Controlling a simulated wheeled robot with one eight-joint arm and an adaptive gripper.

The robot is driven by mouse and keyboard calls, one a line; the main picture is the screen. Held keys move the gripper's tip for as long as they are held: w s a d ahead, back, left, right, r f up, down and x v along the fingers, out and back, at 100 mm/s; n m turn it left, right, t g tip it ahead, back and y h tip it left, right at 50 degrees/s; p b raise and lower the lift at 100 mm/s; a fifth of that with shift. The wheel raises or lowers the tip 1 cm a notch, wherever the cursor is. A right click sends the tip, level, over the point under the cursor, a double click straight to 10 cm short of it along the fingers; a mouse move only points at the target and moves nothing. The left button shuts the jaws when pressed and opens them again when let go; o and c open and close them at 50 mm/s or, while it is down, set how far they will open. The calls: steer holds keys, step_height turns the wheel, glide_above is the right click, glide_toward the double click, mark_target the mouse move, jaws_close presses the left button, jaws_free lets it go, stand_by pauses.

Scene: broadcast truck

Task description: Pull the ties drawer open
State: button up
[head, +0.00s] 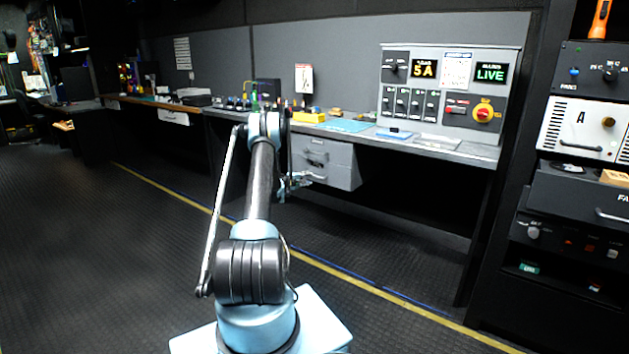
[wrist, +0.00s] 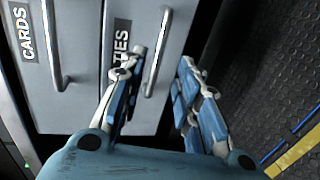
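The ties drawer (wrist: 145,25) is the grey drawer front with the TIES label (wrist: 121,42) in the wrist view, which shows it turned sideways. Its bar handle (wrist: 161,45) lies between my fingertips in that picture. In the head view this drawer (head: 342,177) is the lower one in the grey cabinet under the desk, partly behind my gripper (head: 296,183). My gripper (wrist: 163,60) is open, one finger on each side of the handle in the picture. I cannot tell whether a finger touches the handle. No clear opening of the drawer shows.
The cards drawer (wrist: 85,100) with its own handle (wrist: 56,45) is beside the ties drawer, above it in the head view. The desk (head: 455,149) overhangs the cabinet and carries a control panel (head: 447,92). An equipment rack (head: 575,190) stands right. The floor before the cabinet is clear.

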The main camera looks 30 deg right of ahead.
mark_target(315, 176)
steer(key=x, duration=0.9)
steer(key=shift+a, duration=0.1)
jaws_close()
